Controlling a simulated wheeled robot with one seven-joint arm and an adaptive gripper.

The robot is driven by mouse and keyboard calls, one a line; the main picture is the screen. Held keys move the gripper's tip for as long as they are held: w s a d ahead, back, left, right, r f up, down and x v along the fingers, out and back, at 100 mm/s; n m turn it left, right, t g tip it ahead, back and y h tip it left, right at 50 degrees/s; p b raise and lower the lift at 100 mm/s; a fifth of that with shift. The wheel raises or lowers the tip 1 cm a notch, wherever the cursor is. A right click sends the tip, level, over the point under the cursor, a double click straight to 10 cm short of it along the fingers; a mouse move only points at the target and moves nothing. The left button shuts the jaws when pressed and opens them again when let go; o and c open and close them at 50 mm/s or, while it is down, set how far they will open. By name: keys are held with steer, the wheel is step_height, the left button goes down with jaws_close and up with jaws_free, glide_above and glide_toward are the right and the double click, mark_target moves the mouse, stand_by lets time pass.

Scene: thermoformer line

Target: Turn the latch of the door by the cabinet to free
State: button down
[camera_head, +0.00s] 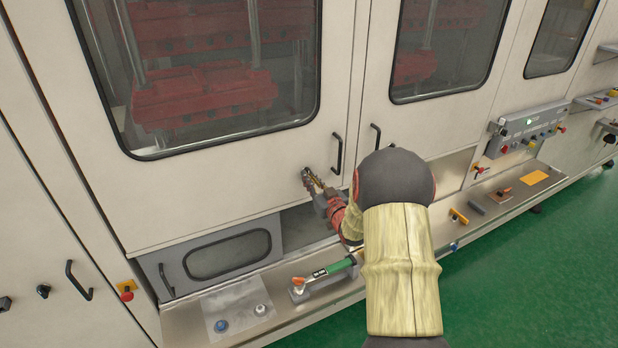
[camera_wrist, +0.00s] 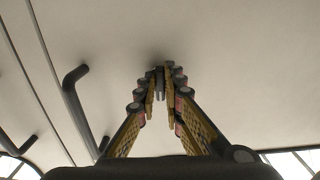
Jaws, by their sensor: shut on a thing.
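The beige door (camera_head: 200,205) has a large window and a black bar handle (camera_head: 337,153) near its right edge. My gripper (camera_head: 311,180) reaches the lower right part of this door, left of and below the handle. In the wrist view my gripper (camera_wrist: 160,88) has its fingers closed around a small dark latch (camera_wrist: 159,80) that stands out from the beige panel. The fingertips cover most of the latch, so I cannot tell which way it is turned. The handle also shows in the wrist view (camera_wrist: 72,100), left of the fingers.
A neighbouring door has its own handle (camera_head: 376,136). A grey box with a control panel (camera_head: 527,128) is at right. Green floor (camera_head: 500,275) is open at lower right.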

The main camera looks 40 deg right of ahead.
steer(key=shift+m, duration=1.4)
steer(key=shift+a, duration=0.1)
steer(key=shift+m, duration=1.4)
steer(key=shift+a+r+m, duration=0.1)
steer(key=shift+m, duration=1.3)
